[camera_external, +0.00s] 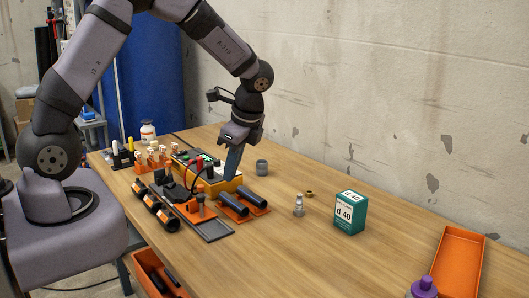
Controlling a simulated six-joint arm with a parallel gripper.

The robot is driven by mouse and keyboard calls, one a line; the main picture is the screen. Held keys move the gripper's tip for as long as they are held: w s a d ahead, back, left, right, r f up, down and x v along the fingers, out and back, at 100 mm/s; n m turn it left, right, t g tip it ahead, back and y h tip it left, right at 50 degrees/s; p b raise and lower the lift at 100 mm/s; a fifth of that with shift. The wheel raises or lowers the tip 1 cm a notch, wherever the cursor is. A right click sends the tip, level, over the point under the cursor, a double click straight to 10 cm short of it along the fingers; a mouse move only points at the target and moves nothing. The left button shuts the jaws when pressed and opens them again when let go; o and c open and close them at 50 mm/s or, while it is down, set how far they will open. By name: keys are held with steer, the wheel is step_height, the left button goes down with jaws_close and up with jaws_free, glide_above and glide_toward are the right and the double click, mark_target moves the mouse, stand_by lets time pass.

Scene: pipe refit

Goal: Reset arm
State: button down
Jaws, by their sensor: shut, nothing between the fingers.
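My gripper (233,166) is at the end of my arm, pointing down over the middle of the bench. Its fingers look shut with nothing between them. The fingertips are just in front of or beside a yellow-edged device (222,184); I cannot tell whether they touch it. Dark pipes (233,203) lie on an orange holder right below the gripper.
A grey cup (262,168), a small metal fitting (299,206) and a green "d 40" box (350,212) stand to the right. An orange tray (459,263) and purple-capped bottle (423,288) are at the front right. Bare table (300,250) lies between.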

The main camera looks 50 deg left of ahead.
steer(key=s+d+f+n+g+h, duration=0.1)
steer(key=s+d+f+n+h, duration=0.35)
steer(key=s+n, duration=0.6)
steer(key=s+d+r+n+t, duration=0.1)
steer(key=s+d+r+n, duration=0.1)
steer(key=s+r, duration=0.3)
steer(key=shift+s+d+r+t, duration=0.3)
steer(key=shift+s+d+r, duration=0.1)
steer(key=shift+s, duration=0.75)
